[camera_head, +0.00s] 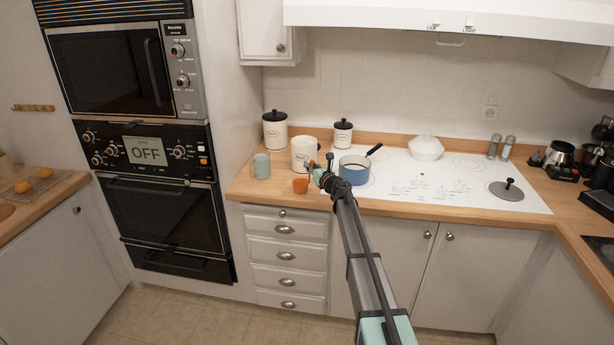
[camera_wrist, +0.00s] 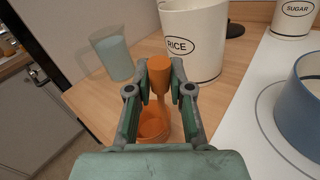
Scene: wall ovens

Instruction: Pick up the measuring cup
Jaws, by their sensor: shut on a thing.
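The orange measuring cup (camera_head: 300,186) is on or just above the wooden counter in front of the white canister in the head view. In the wrist view its round bowl (camera_wrist: 152,126) points toward me and its handle (camera_wrist: 158,75) rises between the fingers. My gripper (camera_wrist: 160,88) is shut on the handle. In the head view my gripper (camera_head: 318,170) is at the cup's right. I cannot tell whether the cup's base touches the counter.
A RICE canister (camera_wrist: 195,45) stands just behind, a blue-green glass (camera_wrist: 113,58) to the left. A blue pot (camera_head: 352,170) sits on the white cooktop (camera_head: 440,186) to the right. A SUGAR canister (camera_wrist: 296,17) is at the back. Counter between glass and cup is clear.

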